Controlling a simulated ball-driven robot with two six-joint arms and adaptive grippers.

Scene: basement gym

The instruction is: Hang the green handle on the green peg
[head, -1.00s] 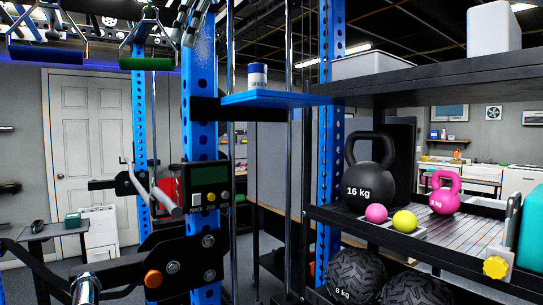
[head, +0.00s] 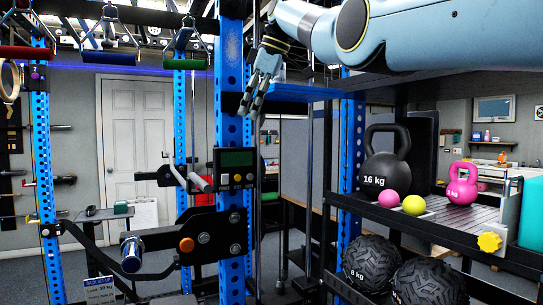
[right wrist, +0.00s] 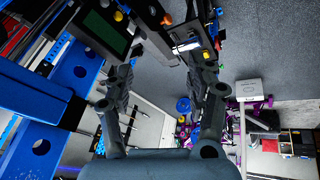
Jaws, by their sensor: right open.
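The green handle (head: 187,64) hangs level from metal links under the overhead bar, left of the blue upright. The blue handle (head: 108,57) and the red handle (head: 28,52) hang in line to its left. I cannot make out a green peg in either view. My right gripper (head: 252,106) is open and empty, pointing down in front of the blue shelf, to the right of the green handle and apart from it. In the right wrist view its two spread fingers (right wrist: 163,72) show nothing between them. My left gripper is not in view.
The blue upright (head: 232,110) with a display box (head: 234,168) stands between the green handle and my right gripper. The blue shelf (head: 300,93) is behind the gripper. A rack at right holds a black kettlebell (head: 385,160), a pink kettlebell (head: 461,185) and balls.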

